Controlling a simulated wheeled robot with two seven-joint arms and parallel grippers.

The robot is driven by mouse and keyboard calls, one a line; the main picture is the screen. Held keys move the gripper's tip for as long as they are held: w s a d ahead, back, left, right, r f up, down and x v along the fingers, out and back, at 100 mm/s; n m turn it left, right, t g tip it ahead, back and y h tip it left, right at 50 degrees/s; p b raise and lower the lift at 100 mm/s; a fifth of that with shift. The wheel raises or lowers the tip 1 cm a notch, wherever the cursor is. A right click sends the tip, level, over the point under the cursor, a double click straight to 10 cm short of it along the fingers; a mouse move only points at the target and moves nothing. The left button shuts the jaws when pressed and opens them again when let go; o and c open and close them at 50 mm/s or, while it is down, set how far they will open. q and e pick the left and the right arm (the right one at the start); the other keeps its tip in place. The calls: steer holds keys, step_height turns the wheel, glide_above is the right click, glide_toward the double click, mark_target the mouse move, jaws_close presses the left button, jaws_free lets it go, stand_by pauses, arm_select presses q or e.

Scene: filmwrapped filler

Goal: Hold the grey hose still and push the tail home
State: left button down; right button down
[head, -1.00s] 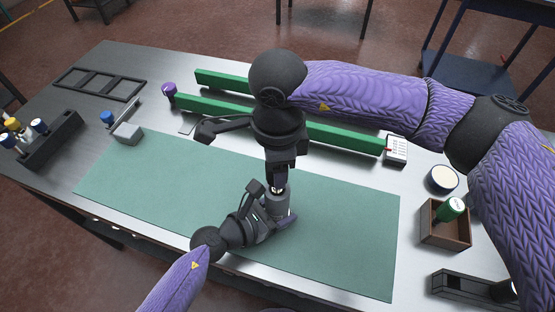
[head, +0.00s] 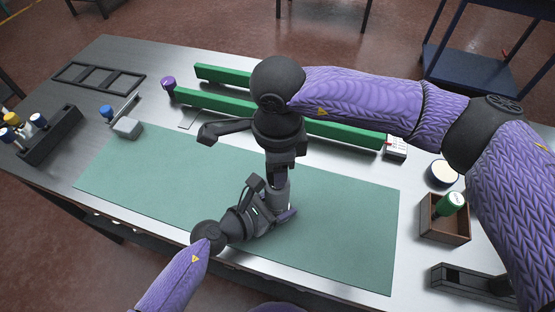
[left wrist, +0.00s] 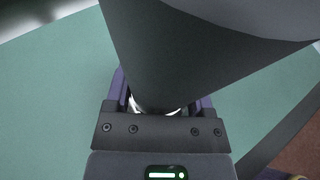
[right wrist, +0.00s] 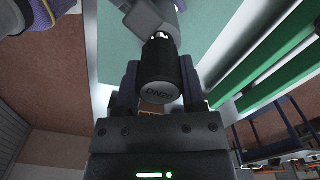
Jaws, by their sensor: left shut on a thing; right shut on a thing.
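The grey hose (head: 282,192) stands upright over the green mat as a short thick cylinder. My left gripper (head: 274,206) is shut on it from the left and front. It fills much of the left wrist view (left wrist: 165,60), dark and close. My right gripper (head: 277,174) points down from above, shut on the tail, a black cylinder (right wrist: 160,78) with pale lettering on its end. In the right wrist view, a bright metal part (right wrist: 160,36) shows at its far end, by the hose. The grippers hide most of the joint, so I cannot tell how deep the tail sits.
The green mat (head: 340,235) is mostly clear. Green rails (head: 340,133) lie behind it. A wooden box (head: 444,226) with a green-capped bottle and a white-topped round tub (head: 443,173) stand at right. A dark rack (head: 48,138) of bottles is at left.

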steer(key=shift+f, duration=0.75)
steer(key=shift+c, duration=0.5)
jaws_free()
